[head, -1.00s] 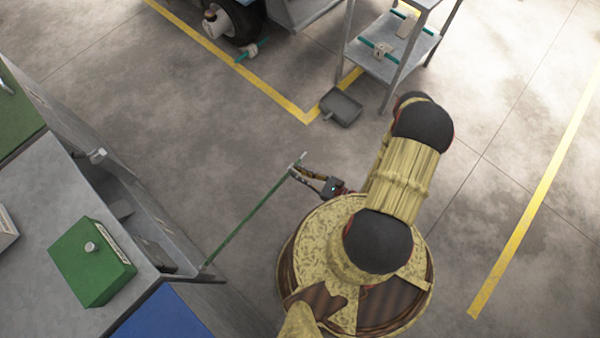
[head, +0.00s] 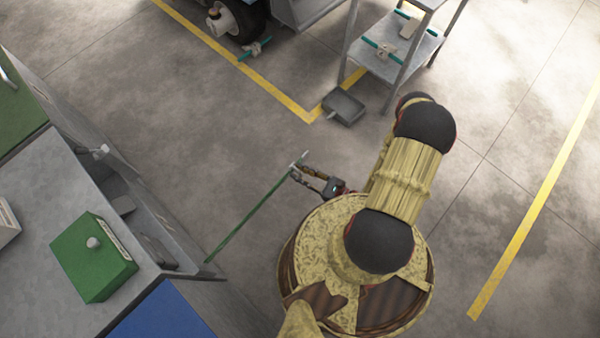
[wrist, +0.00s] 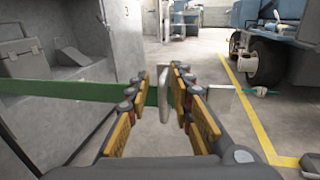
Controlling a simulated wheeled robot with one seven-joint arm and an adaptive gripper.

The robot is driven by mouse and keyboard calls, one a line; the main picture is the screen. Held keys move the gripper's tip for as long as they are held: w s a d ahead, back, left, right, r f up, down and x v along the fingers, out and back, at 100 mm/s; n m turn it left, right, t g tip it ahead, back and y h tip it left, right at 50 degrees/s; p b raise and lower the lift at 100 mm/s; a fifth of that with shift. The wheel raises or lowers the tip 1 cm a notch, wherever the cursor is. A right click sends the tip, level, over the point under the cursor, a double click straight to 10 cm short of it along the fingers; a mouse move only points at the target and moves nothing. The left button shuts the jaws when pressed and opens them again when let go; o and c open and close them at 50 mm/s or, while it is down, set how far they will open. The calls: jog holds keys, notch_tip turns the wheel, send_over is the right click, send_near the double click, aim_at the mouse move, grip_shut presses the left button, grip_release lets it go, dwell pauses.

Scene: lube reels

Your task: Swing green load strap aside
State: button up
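The green load strap (head: 245,217) stretches straight from the front edge of the grey cabinet out over the floor to my gripper (head: 300,170). It has a pale metal end piece (head: 298,160). In the wrist view the strap (wrist: 60,88) enters from the left edge and reaches the fingers. There my gripper (wrist: 170,85) has its orange-and-black fingers closed around the upright metal end piece (wrist: 165,95). The fingers partly hide where strap and end piece join.
The grey cabinet (head: 60,190) stands at left, with a green box (head: 92,257) on top. A grey shelf stand (head: 395,60), a dark pan (head: 343,107) and a vehicle wheel (head: 240,20) are at the back. The floor around my gripper is clear.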

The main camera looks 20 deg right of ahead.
jog(key=shift+d+f, duration=0.1)
jog(key=v, duration=1.1)
jog(key=shift+s+d, duration=0.15)
jog(key=shift+s, duration=0.25)
dwell(0.5)
